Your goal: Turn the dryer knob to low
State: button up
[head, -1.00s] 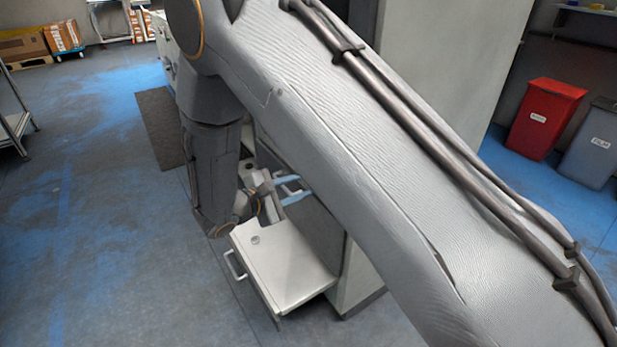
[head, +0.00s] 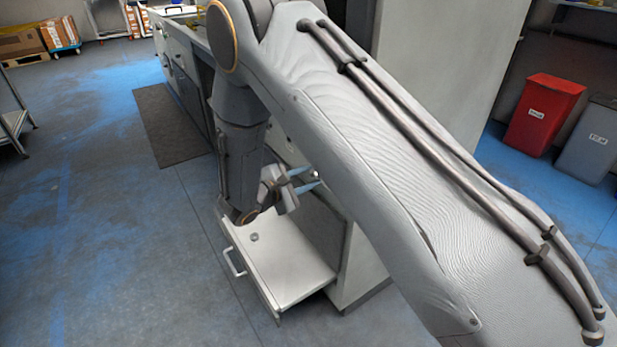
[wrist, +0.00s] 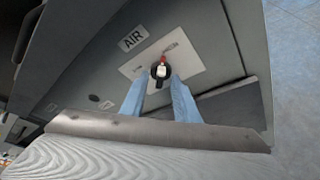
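In the wrist view, a small knob (wrist: 160,71) with a white body, red tip and dark base sits on a pale plate on a grey panel. The red tip points up in this view; the plate's markings are too small to read. My gripper (wrist: 160,80) has its two light-blue fingers apart, one on each side of the knob's lower part. I cannot tell whether they touch it. In the head view my gripper (head: 311,179) is at the cabinet front, above an open door or drawer. The knob is hidden there.
The white open door or drawer (head: 290,275), with a handle (head: 232,263), juts out below my gripper. A dark mat (head: 170,128) lies along the counter. Red bin (head: 544,115) and grey bin (head: 592,140) stand at right. The floor at left is open.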

grip_shut()
jog(key=n+g, duration=0.1)
jog(key=n, duration=0.2)
jog(key=shift+w+r+g, duration=0.1)
jog(key=shift+w+g, duration=0.05)
jog(key=shift+g, duration=0.15)
jog(key=shift+w+a+n+g+h, duration=0.1)
jog(key=shift+n+g+h, duration=0.3)
jog(key=shift+n, duration=0.2)
jog(key=shift+w+a+n+g+h, duration=0.1)
jog(key=shift+n+g+h, duration=0.2)
jog(key=shift+n+g, duration=0.25)
jog(key=n+g, duration=0.1)
jog(key=n, duration=0.1)
jog(key=n+g+h+b, duration=0.1)
jog(key=shift+w+a+n, duration=0.15)
jog(key=shift+w+n, duration=0.05)
jog(key=shift+n, duration=0.15)
jog(key=n+g+h+b, duration=0.1)
jog(key=n+h+b, duration=0.1)
jog(key=n, duration=0.1)
jog(key=shift+w+a+b, duration=0.1)
jog(key=shift+w+b, duration=0.05)
jog(key=shift+b, duration=0.25)
jog(key=shift+n+g, duration=0.25)
jog(key=shift+n, duration=0.05)
